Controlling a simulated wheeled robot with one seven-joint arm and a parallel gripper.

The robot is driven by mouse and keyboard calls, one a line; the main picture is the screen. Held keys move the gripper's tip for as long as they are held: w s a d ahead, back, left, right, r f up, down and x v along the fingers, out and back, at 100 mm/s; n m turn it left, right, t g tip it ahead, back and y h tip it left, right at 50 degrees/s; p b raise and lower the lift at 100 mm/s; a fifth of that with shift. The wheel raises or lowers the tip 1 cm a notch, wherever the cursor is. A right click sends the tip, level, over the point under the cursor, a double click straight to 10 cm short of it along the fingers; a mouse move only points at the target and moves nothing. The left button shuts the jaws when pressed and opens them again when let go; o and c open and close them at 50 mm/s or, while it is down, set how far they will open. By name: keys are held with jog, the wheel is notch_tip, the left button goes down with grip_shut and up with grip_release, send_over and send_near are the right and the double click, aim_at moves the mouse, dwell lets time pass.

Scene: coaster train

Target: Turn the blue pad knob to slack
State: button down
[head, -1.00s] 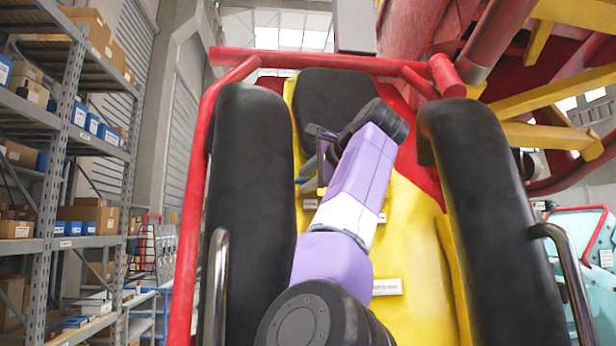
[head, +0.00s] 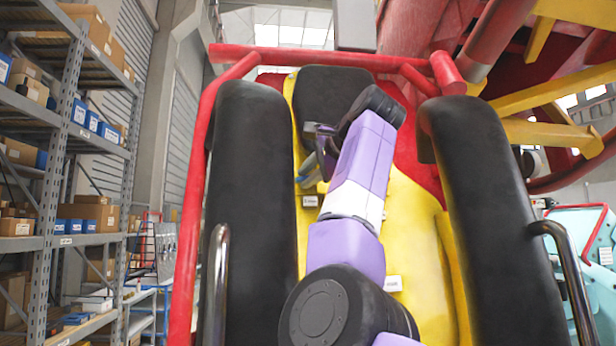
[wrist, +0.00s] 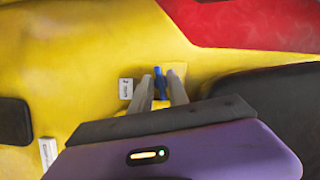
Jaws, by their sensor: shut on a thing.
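The blue pad knob (wrist: 160,84) shows in the wrist view as a small upright blue piece on a yellow seat back (wrist: 80,55). The two pale fingers of my gripper (wrist: 162,88) stand on either side of it and are shut on it. The fingers partly hide the knob, so its exact setting cannot be read.
A white label (wrist: 126,88) sits left of the knob, and another (wrist: 48,152) is lower left. Black padded bolsters (head: 247,190) and (head: 480,190) flank the seat, with a black headrest (head: 325,95) above. A red bar frame (head: 320,61) surrounds it. Shelves (head: 70,150) stand left.

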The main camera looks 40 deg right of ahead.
jog(key=n+g+h, duration=0.1)
jog(key=n+g, duration=0.1)
jog(key=n, duration=0.2)
jog(key=n+g+h, duration=0.1)
jog(key=n+g, duration=0.1)
jog(key=n, duration=0.3)
dwell(0.4)
jog(key=shift+w, duration=0.1)
dwell(0.4)
jog(key=c, duration=1.5)
grip_release()
jog(key=shift+a, duration=0.1)
jog(key=shift+c, duration=0.2)
jog(key=shift+r, duration=0.15)
jog(key=b+v, duration=0.2)
jog(key=v, duration=0.5)
jog(key=shift+s+a+r, duration=0.15)
jog(key=shift+s+r, duration=0.05)
jog(key=shift+s, duration=0.1)
